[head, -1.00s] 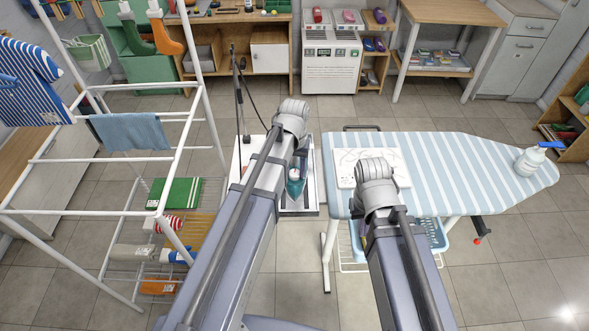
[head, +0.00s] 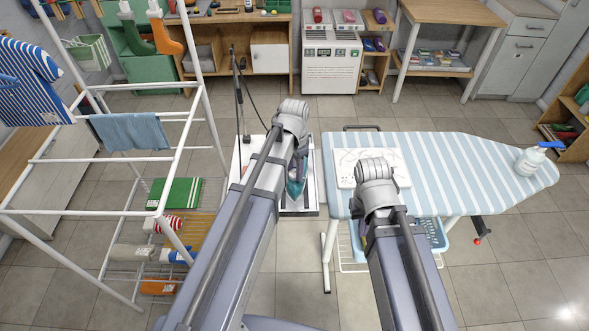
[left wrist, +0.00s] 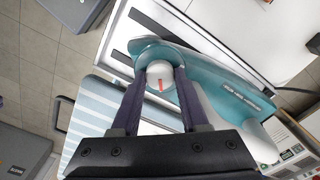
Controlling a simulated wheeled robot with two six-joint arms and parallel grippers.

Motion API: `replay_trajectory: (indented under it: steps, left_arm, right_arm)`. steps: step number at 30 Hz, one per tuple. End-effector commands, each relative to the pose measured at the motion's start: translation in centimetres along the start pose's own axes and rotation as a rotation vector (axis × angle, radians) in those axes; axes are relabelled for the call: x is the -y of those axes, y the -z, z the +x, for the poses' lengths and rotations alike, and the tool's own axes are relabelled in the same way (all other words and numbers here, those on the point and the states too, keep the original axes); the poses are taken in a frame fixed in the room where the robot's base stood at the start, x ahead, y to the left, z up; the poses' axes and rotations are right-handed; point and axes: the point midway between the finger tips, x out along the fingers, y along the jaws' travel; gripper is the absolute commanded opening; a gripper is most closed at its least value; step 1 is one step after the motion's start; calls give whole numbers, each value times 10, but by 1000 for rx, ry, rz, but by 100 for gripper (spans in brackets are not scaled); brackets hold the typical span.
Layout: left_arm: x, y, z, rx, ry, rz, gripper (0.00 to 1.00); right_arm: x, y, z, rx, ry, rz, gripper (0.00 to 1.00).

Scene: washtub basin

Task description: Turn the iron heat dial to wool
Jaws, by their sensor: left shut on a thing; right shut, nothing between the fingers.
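The iron (head: 296,188) is teal and white and stands in a white, dark-edged tray left of the ironing board; my left arm partly covers it. The iron also shows in the left wrist view (left wrist: 215,75). Its heat dial (left wrist: 160,70) is a round white knob with a red mark. My left gripper (left wrist: 160,80) is shut on the dial, one finger on each side. Dial lettering cannot be read. My right arm's wrist is over the ironing board's left end in the head view; its gripper is hidden.
The striped ironing board (head: 455,170) stands right of the iron, with a spray bottle (head: 530,160) at its far end. A white drying rack (head: 100,213) stands at left. A dark cord rises behind the iron. The floor between has free room.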

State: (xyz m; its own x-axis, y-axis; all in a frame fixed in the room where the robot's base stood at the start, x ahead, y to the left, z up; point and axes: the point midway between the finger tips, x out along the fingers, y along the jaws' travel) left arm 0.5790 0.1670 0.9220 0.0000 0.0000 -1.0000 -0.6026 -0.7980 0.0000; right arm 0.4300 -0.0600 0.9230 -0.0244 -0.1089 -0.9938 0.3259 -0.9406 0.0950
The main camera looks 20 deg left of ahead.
Motion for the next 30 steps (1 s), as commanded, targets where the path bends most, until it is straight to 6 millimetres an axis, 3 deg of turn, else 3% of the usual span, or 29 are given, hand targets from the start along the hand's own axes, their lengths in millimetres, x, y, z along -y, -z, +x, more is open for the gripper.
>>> replay_trajectory:
  steps: [18, 19, 26, 30]
  left_arm:
    - [0, 0, 0, 0, 0, 34, 0]
    - [0, 0, 0, 0, 0, 34, 48]
    - [0, 0, 0, 0, 0, 33, 73]
    - [0, 0, 0, 0, 0, 33, 74]
  right_arm:
    - [0, 0, 0, 0, 0, 0, 0]
    - [0, 0, 0, 0, 0, 0, 0]
    - [0, 0, 0, 0, 0, 0, 0]
    - [0, 0, 0, 0, 0, 0, 0]
